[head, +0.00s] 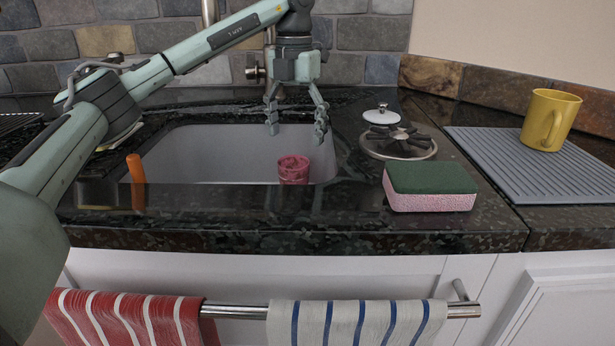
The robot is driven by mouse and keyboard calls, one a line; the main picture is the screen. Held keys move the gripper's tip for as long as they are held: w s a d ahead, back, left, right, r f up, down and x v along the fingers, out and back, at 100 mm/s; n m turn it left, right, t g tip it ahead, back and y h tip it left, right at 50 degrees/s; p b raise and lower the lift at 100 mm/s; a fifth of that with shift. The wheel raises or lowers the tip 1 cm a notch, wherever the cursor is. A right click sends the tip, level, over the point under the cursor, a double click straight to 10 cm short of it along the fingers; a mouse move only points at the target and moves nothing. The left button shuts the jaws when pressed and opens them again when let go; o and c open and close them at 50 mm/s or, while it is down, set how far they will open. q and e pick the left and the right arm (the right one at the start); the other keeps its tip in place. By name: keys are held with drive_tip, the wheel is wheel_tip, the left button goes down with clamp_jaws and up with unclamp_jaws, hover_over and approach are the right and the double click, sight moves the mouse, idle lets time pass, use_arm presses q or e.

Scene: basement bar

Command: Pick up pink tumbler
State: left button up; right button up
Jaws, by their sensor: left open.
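The pink tumbler (293,170) stands in the sink, near its front right side. Its lower part is hidden behind the counter's front strip. My left gripper (297,133) points down over the sink, its fingers spread apart and empty. In the picture the fingertips are above the tumbler's rim, with a gap between them and it. The left arm comes in from the left and reaches over the sink. My right gripper is not in view.
A green and pink sponge (430,187) lies right of the sink. Behind it are a sink strainer (398,146) and a white-lidded item (381,115). A yellow mug (550,120) stands on a grey mat (505,180). An orange object (135,180) stands at the left. Towels hang in front.

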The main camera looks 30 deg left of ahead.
sight(293, 163)
use_arm(q)
drive_tip(key=f, duration=0.7)
drive_tip(key=shift+s+a+f, duration=0.15)
drive_tip(key=shift+s+f, duration=0.05)
drive_tip(key=shift+s, duration=0.15)
clamp_jaws()
